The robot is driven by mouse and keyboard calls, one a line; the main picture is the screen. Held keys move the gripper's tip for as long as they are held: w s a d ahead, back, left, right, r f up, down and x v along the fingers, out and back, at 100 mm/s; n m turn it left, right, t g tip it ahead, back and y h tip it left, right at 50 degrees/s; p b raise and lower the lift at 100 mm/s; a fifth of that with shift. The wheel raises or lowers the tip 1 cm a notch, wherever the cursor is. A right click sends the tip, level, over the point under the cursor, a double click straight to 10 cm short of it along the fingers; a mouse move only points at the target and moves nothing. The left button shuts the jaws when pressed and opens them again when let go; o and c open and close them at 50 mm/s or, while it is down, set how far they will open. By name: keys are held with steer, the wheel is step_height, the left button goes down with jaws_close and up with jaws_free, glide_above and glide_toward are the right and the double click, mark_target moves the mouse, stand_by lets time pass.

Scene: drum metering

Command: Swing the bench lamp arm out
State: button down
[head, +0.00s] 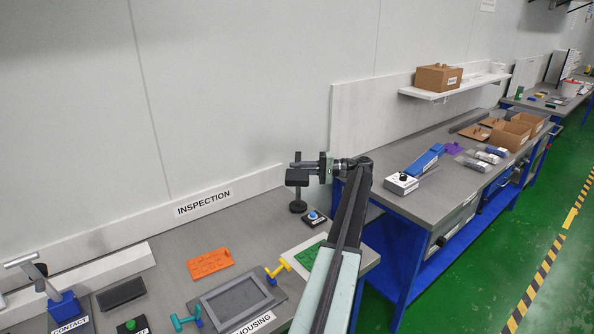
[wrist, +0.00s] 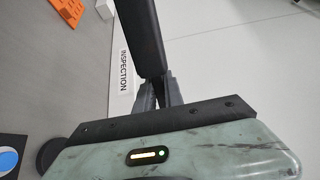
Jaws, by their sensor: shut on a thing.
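The bench lamp stands at the back right corner of the inspection bench. Its black lamp arm (head: 297,178) sits on a thin post above a round black base (head: 298,207). My gripper (head: 301,164) is at the top of the lamp, reaching in from the right. In the wrist view, my gripper (wrist: 158,94) is shut on a dark bar of the lamp arm (wrist: 141,38), which runs up and away from the fingers. The round base (wrist: 54,156) shows partly at lower left there. The exact contact is small in the head view.
A blue button box (head: 314,217) sits beside the lamp base. An orange tray (head: 210,263), a grey housing fixture (head: 238,301) and a green plate (head: 309,253) lie on the bench. The wall is close behind. A second bench (head: 425,200) stands to the right past a gap.

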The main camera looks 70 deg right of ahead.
steer(key=shift+d+r, duration=0.1)
steer(key=shift+d, duration=0.15)
steer(key=shift+s+d, duration=0.1)
steer(key=shift+s, duration=0.1)
steer(key=c, duration=1.4)
jaws_free()
steer(key=shift+w, duration=0.1)
steer(key=shift+c, duration=0.2)
